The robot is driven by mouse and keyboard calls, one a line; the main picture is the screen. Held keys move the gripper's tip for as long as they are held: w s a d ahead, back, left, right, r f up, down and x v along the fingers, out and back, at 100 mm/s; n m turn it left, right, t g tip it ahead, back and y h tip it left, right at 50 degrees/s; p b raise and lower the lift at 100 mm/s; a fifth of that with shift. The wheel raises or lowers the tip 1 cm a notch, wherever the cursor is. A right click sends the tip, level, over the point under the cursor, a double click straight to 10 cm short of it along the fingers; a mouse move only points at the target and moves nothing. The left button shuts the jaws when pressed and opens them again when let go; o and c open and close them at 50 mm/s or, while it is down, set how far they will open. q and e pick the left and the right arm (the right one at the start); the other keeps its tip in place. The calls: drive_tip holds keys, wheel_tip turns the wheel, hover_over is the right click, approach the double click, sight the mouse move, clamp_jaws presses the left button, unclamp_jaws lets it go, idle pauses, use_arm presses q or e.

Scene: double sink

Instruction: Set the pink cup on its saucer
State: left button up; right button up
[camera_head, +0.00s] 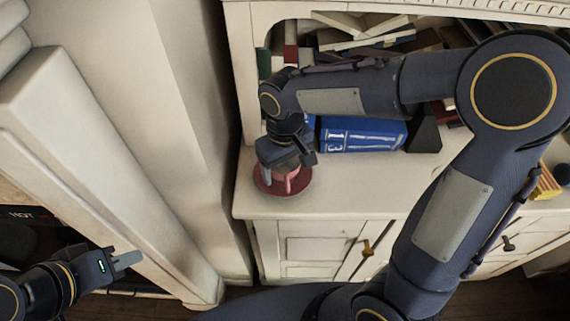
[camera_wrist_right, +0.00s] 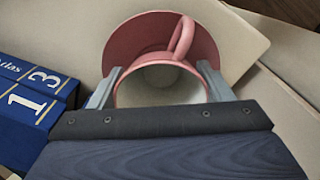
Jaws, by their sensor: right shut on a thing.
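The pink cup (camera_wrist_right: 187,62) is between the fingers of my right gripper (camera_wrist_right: 160,90), which is shut on it. In the head view the cup (camera_head: 287,182) shows below the right gripper (camera_head: 287,168). The pink saucer (camera_wrist_right: 123,43) lies on the cabinet top; in the head view its rim (camera_head: 301,186) shows around the cup. The cup appears upright over the saucer; I cannot tell whether they touch. My left gripper (camera_head: 126,261) is at the lower left, far from the cup, its fingers apparently close together.
A blue book (camera_head: 360,135) stands behind and right of the saucer, beside a black bookend (camera_head: 424,135). Shelves with books are behind. The white cabinet top (camera_head: 345,195) is clear to the right of the saucer. Its left and front edges are close to the saucer.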

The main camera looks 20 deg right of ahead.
drive_tip(key=shift+s+f, duration=0.15)
drive_tip(key=shift+f, duration=0.35)
drive_tip(key=o, duration=0.8)
drive_tip(key=shift+f, duration=0.1)
drive_tip(key=shift+c, duration=0.2)
drive_tip(key=shift+r, duration=0.4)
wheel_tip(320, 180, up, 13)
drive_tip(key=p, duration=0.2)
drive_tip(key=s+d+f+m+t+y, duration=0.2)
drive_tip(key=s+d, duration=0.2)
drive_tip(key=s, duration=0.3)
drive_tip(key=s+d+f+m+t+y, duration=0.1)
drive_tip(key=s+d+f+m+t, duration=0.1)
drive_tip(key=s+d, duration=0.3)
drive_tip(key=s+m+t, duration=0.1)
drive_tip(key=s, duration=0.2)
drive_tip(key=shift+s+f+t+y, duration=0.2)
drive_tip(key=shift+f+t+y, duration=0.1)
drive_tip(key=shift+f+y, duration=0.1)
